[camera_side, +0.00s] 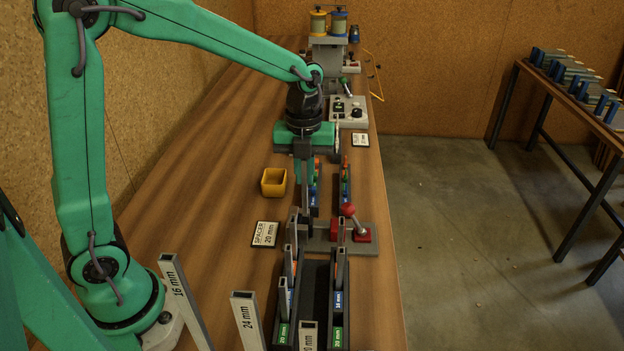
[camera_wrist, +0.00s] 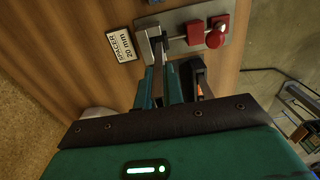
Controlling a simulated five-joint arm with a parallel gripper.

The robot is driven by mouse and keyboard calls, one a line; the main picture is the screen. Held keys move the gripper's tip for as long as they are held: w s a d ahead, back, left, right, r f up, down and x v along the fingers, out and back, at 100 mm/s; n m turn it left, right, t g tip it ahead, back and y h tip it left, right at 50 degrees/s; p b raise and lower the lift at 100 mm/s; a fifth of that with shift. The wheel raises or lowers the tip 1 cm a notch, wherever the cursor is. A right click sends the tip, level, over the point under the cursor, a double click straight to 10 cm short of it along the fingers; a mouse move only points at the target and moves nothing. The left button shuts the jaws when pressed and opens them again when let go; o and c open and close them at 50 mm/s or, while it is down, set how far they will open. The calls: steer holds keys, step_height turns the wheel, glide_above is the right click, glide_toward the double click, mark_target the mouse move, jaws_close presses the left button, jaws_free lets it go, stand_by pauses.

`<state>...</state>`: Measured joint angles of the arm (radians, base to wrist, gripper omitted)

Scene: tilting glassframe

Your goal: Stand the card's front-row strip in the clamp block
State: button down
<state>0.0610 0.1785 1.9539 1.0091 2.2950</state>
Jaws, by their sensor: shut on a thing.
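The card (camera_side: 265,234) beside the clamp block reads "SPACER 20 mm"; it also shows in the wrist view (camera_wrist: 124,43). The grey clamp block (camera_side: 318,243) has a red-knobbed lever (camera_side: 349,210) on its right. It also shows in the wrist view, with the lever's red knob (camera_wrist: 215,38). My gripper (camera_side: 303,200) points down behind the clamp block in the side view. In the wrist view, my gripper (camera_wrist: 165,78) is shut on a grey strip (camera_wrist: 158,53), mostly hidden by the fingers. I cannot tell whether the strip touches the block. Its width label is not readable.
Strips marked 16 mm (camera_side: 183,298) and 24 mm (camera_side: 247,318) stand in the foreground. A dark channel (camera_side: 314,300) with upright labelled strips lies before the clamp block. A yellow bin (camera_side: 273,182) stands left of my gripper.

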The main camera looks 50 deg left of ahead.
mark_target(305, 214)
steer(key=shift+f, duration=3.05)
stand_by(1.0)
steer(key=c, duration=1.4)
jaws_free()
steer(key=shift+c, duration=0.2)
step_height(305, 214, up, 8)
steer(key=shift+s, duration=0.1)
